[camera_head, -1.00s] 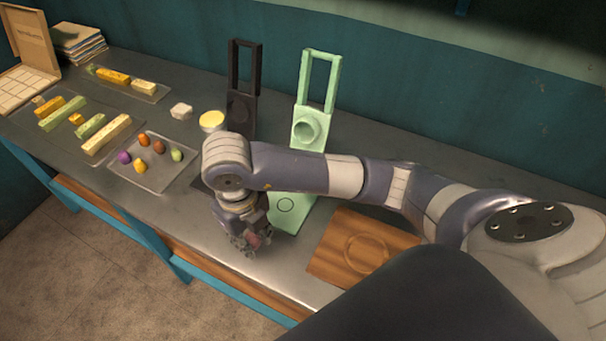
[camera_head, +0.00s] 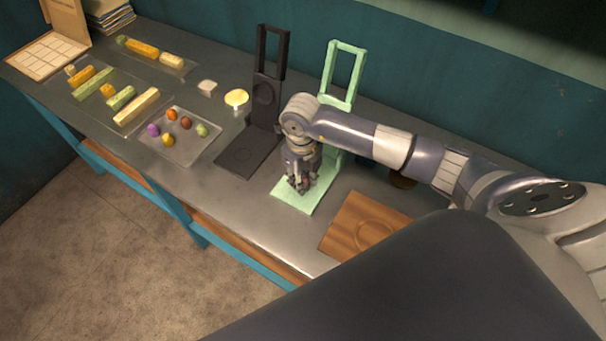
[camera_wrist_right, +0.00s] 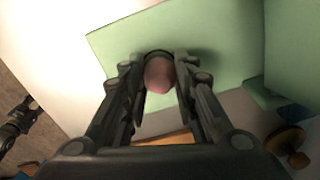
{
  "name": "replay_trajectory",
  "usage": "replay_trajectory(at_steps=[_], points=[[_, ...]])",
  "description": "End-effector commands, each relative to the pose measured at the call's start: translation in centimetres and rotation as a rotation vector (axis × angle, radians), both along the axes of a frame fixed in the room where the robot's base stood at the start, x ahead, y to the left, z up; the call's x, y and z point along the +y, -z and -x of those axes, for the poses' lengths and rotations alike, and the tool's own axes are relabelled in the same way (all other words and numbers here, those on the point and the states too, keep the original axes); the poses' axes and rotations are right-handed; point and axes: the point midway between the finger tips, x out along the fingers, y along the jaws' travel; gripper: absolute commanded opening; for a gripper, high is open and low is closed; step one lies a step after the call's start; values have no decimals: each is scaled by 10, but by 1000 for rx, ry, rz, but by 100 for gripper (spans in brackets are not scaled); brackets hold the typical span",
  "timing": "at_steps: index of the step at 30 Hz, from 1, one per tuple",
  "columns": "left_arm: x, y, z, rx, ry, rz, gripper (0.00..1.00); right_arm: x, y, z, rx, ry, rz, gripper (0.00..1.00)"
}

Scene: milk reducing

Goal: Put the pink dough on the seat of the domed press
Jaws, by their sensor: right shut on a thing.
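The pink dough (camera_wrist_right: 159,76) is a small rounded lump between the fingertips of my right gripper (camera_wrist_right: 160,80) in the wrist view. The gripper is shut on it. In the head view my right gripper (camera_head: 300,187) points down over the flat base of the green press (camera_head: 320,199). A dark curved line shows just behind the dough on the green base. I cannot tell whether the dough touches the base. The press's upright frame (camera_head: 343,47) stands behind; my arm hides its middle.
A black press (camera_head: 245,157) stands left of the green one. A wooden board (camera_head: 366,222) lies to the right, with a round brown piece (camera_head: 403,180) behind it. A tray (camera_head: 200,149) of coloured dough balls and a yellow-topped cup (camera_head: 236,99) are at left.

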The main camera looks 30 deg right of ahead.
Motion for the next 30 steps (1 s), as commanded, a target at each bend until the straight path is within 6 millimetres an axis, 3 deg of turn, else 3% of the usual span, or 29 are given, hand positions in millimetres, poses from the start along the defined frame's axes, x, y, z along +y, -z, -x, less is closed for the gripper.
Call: replay_trajectory(at_steps=[10,11,13,14,24,26,30], points=[[4,4,0,-1,-3,-4,47,0,5,0,0,-1,1,10],[4,4,-1,0,-3,-5,47,0,5,0,0,-1,1,29],[5,3,-1,0,-4,-6,47,0,4,0,0,-1,1,45],[5,3,-1,0,-4,-6,47,0,4,0,0,-1,1,47],[5,1,-1,-1,-4,-7,47,0,2,0,-1,0,0,47],[5,-2,-1,-1,-4,-7,47,0,-2,0,-1,0,0,47],[5,10,-2,-3,-4,-6,47,0,-19,-2,-7,-2,0,47]])
